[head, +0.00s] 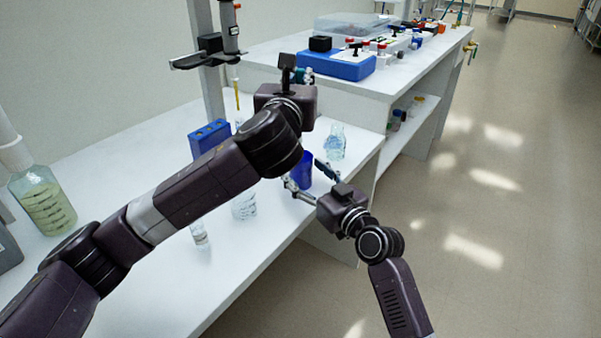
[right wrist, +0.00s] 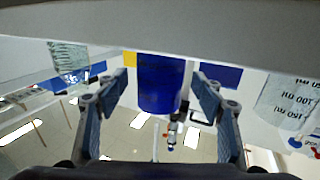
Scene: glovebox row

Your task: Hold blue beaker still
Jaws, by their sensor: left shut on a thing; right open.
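The blue beaker (head: 304,168) stands upright near the front edge of the white bench, partly hidden by my right gripper and left arm. My right gripper (head: 313,178) is open, with a finger on each side of the beaker. In the right wrist view the blue beaker (right wrist: 161,84) lies between the spread fingers of my right gripper (right wrist: 160,95), with a gap on both sides. My left gripper (head: 302,76) is higher and farther back, near the raised bench. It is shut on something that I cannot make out.
A clear flask (head: 336,142) stands just behind the beaker. A graduated glass vessel (head: 244,206) and a small vial (head: 199,233) stand to the left, below my left arm. A blue rack (head: 209,138) and a green-filled bottle (head: 43,201) are farther left. The bench front is clear.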

